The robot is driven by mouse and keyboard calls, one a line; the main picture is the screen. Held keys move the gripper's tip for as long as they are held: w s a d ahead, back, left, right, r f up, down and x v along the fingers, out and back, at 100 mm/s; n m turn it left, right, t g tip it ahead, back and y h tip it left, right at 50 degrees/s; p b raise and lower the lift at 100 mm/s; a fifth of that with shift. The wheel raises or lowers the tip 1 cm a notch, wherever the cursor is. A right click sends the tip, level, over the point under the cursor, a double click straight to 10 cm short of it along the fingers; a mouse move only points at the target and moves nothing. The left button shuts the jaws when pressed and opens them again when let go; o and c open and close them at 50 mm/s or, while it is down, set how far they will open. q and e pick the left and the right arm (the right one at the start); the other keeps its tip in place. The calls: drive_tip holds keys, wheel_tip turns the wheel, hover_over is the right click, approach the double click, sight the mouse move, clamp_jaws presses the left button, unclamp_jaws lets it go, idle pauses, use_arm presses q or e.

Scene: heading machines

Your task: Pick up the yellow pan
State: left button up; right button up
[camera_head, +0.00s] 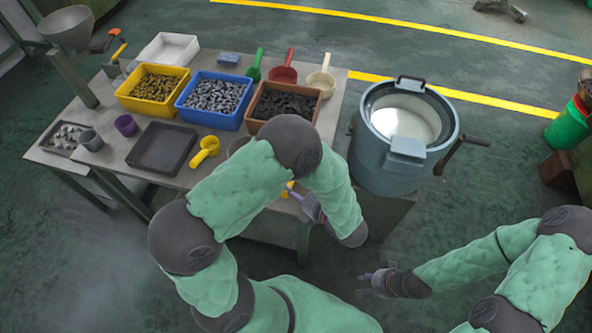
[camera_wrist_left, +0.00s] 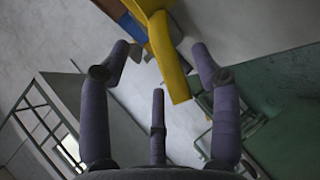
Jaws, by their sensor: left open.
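A yellow scoop-like pan (camera_head: 205,150) lies on the table in the head view, right of the dark tray.
Yellow (camera_head: 150,100), blue (camera_head: 184,104) and brown (camera_head: 252,122) bins of metal parts stand on the table (camera_head: 178,181). Green (camera_head: 254,66), red (camera_head: 284,68) and cream (camera_head: 322,76) scoops lie behind them. A large grey-blue pot (camera_head: 385,170) stands to the right. Floor in front is clear.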

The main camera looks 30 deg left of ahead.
use_arm(q)
drive_tip(key=b+x, duration=0.1)
drive_tip(key=x, duration=0.3)
drive_tip(key=shift+a+f, duration=0.1)
clamp_jaws()
